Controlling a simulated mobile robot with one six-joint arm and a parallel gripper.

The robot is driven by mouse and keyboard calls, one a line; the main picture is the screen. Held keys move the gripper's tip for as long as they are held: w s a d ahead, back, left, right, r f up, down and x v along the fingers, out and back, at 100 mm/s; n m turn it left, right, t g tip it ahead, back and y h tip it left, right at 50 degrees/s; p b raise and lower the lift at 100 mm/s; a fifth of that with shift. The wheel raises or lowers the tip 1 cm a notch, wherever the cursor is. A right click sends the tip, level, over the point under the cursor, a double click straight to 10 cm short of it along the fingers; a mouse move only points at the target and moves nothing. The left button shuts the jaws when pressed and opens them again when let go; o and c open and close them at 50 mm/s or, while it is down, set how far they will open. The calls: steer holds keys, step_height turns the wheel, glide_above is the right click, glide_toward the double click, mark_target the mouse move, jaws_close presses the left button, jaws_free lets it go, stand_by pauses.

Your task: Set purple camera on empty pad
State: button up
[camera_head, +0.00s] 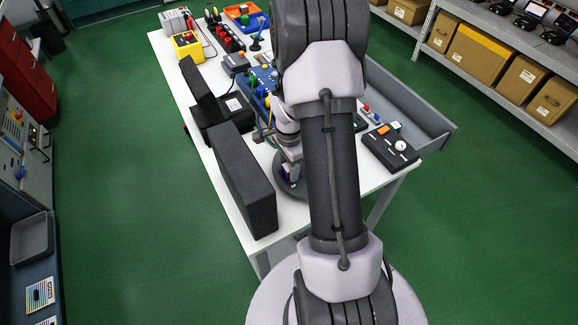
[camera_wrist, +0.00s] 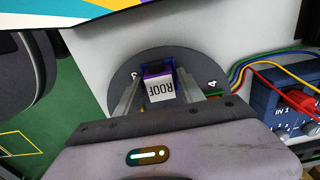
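The purple camera (camera_wrist: 160,69) shows in the wrist view as a small block with a purple body and a white label reading ROOF. It is between the two fingers of my gripper (camera_wrist: 160,82), which lie close along its left and right sides. Whether they press on it is not clear. Behind it is a round dark grey disc (camera_wrist: 124,76) with numbers on it, one a 4; another is partly covered. In the head view the disc (camera_head: 283,184) is at the table's near end, mostly behind my arm. I cannot tell whether the camera touches the disc, and no empty pad shows clearly.
The white table (camera_head: 220,205) holds dark upright panels (camera_head: 245,180) left of my gripper. A blue box with coloured cables (camera_wrist: 283,102) is right of the disc in the wrist view. A black control box (camera_head: 390,148) is at the table's right edge. Green floor is free on both sides.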

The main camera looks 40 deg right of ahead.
steer(key=shift+o, duration=1)
step_height(320, 180, up, 18)
steer(key=p, duration=0.5)
steer(key=shift+f, duration=0.25)
